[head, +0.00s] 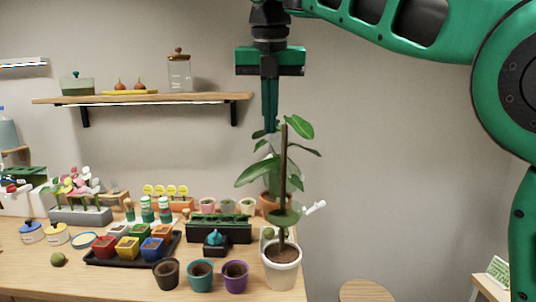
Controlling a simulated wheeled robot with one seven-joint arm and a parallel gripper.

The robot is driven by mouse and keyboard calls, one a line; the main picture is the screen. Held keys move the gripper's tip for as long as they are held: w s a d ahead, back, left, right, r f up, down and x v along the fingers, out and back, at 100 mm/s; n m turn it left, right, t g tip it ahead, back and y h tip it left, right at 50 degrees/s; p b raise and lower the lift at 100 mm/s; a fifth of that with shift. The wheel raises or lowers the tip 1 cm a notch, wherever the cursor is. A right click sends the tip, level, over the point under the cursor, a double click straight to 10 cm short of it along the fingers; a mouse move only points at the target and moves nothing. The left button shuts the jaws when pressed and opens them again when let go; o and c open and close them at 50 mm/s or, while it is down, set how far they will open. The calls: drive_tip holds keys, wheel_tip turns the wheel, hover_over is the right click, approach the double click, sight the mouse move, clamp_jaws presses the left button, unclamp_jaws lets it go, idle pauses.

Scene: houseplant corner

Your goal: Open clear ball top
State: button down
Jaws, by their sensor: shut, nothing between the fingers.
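My gripper (270,130) points straight down, its fingers together and empty, in front of the wall. It overlaps the upper leaves of the tall plant (262,172) in the picture; I cannot tell if it touches them. A brown stake (283,150) and stem rise from a white pot (281,277) at the table's right end. A small rounded greenish thing (285,216) sits around the stem, below the gripper. It may be the clear ball, but its top and seam are too small to make out. A white tag-like piece (315,208) sticks out at its right.
A wooden shelf (215,97) with a glass jar (179,72) is left of the gripper. The wall side at right is free above a round stool (365,291).

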drive_tip(key=w+f, duration=0.6)
drive_tip(key=f, duration=0.3)
drive_tip(key=shift+w+a+f+n, duration=0.15)
drive_tip(key=shift+w+n, duration=0.1)
drive_tip(key=shift+n, duration=0.05)
idle(0.4)
drive_tip(key=shift+a, duration=0.1)
